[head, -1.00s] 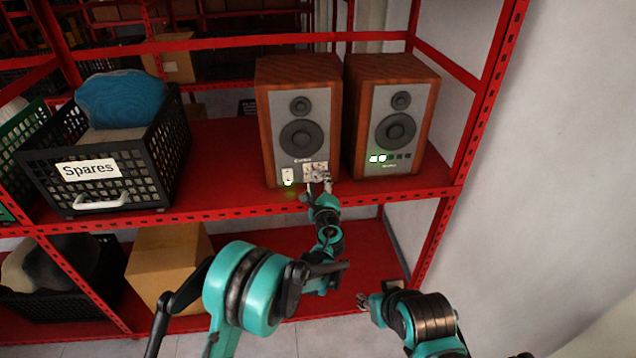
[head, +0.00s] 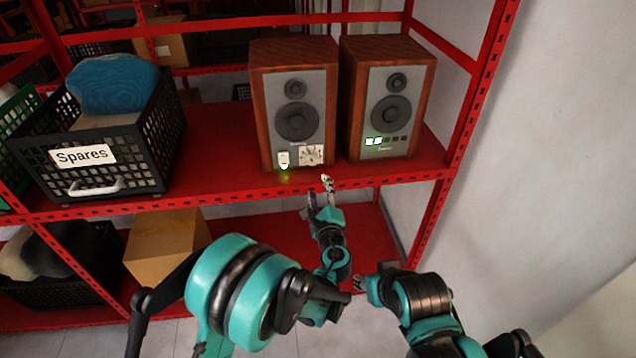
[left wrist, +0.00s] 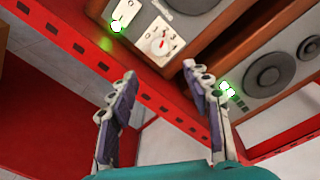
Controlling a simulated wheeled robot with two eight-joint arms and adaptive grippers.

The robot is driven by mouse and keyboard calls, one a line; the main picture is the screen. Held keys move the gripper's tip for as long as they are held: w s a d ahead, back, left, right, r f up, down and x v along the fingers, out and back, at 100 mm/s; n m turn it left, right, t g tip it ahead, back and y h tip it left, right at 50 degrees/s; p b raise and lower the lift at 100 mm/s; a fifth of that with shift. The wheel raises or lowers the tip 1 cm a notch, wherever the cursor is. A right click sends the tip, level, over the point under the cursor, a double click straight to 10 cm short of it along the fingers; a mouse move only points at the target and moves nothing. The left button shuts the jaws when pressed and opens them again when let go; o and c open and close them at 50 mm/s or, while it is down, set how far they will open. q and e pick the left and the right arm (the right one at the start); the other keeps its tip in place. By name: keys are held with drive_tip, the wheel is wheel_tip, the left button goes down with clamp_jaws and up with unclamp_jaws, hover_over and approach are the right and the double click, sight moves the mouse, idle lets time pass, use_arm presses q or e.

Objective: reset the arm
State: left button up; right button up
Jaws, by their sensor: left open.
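My left gripper (head: 319,192) is open and empty in front of the shelf edge, below and apart from the left speaker. In the left wrist view, its two spread fingers (left wrist: 160,76) point toward the speakers with nothing between them. The left wooden speaker (head: 294,104) has a white switch (head: 284,159) with a green light and a dial plate (head: 311,155). The dial (left wrist: 158,42) shows a red mark in the left wrist view. My right gripper (head: 366,287) is low, right of my left forearm; its fingers are too unclear to read.
The right speaker (head: 387,98) stands beside it with lit green indicators. A black "Spares" crate (head: 140,150) holding a blue item is at left on the red shelf (head: 225,150). A cardboard box (head: 165,245) sits below. The wall at right is bare.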

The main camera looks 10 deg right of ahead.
idle(0.5)
use_arm(q)
drive_tip(key=s+a+r+n+g+y, duration=0.1)
drive_tip(key=s+a+r+n+g, duration=0.2)
drive_tip(key=a, duration=0.5)
drive_tip(key=s+a+n+g+y, duration=0.1)
drive_tip(key=s+a+n, duration=0.1)
drive_tip(key=a+n, duration=0.45)
drive_tip(key=s+a+r+n+g+y, duration=0.1)
drive_tip(key=s+a+r+n+g, duration=0.15)
drive_tip(key=a, duration=0.55)
drive_tip(key=s+a+f+n+g+h, duration=0.1)
drive_tip(key=s+a+f+n+g, duration=0.1)
drive_tip(key=s+n, duration=0.4)
drive_tip(key=s+a+f+n+g+h, duration=0.1)
drive_tip(key=s+a+n, duration=0.3)
drive_tip(key=s, duration=1.2)
drive_tip(key=f+n+h, duration=0.1)
drive_tip(key=n, duration=0.2)
drive_tip(key=shift+a+g, duration=0.2)
drive_tip(key=shift+g, duration=0.15)
